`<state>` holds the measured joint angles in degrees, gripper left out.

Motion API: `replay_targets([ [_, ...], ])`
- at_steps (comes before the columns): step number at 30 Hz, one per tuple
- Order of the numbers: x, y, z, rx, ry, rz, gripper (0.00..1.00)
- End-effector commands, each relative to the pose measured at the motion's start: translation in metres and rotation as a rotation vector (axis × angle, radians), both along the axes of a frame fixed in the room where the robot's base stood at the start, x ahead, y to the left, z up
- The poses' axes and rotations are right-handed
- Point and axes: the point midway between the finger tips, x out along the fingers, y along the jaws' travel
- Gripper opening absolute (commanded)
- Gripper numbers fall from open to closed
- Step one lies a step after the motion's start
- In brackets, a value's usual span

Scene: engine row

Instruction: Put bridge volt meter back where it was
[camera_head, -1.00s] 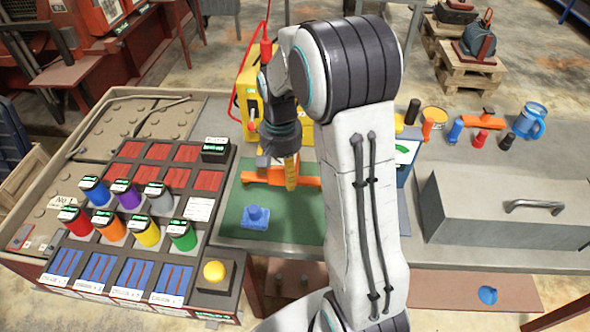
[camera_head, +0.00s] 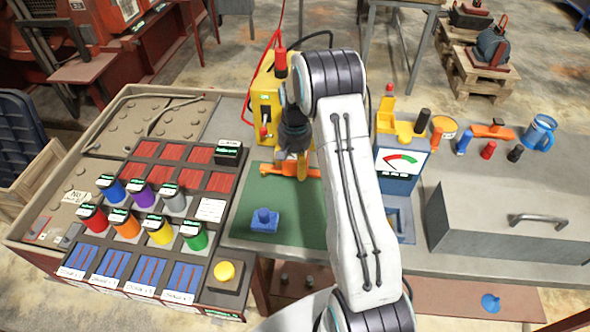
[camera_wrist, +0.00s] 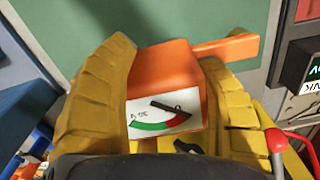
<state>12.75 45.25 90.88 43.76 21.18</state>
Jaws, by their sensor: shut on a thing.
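The bridge volt meter, an orange block with a bar and a white dial, is between my yellow fingers in the wrist view (camera_wrist: 172,75). Its dial has a green and red arc and a dark needle. My gripper (camera_head: 300,165) is shut on it, one finger on each side of the block. In the head view its orange bar (camera_head: 275,169) shows at the back of the green mat (camera_head: 290,215). My arm hides part of it. I cannot tell whether the meter touches the mat.
A blue part (camera_head: 265,220) lies on the mat. A yellow box (camera_head: 263,108) with red cable stands behind my gripper. A blue meter box (camera_head: 402,160) is right of my arm, with a grey toolbox (camera_head: 510,215) further right. Several coloured cylinders stand in the left rack (camera_head: 160,200).

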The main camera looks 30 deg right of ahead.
Motion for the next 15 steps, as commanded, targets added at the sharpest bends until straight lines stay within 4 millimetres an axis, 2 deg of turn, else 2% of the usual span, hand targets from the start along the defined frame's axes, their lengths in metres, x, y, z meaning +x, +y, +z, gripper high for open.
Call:
replay_targets([
  [6,-0.001,0.0,-0.024,0.001,0.003,0.0,0.27],
  [15,0.0,0.0,-0.031,0.0,0.0,0.0,0.27],
])
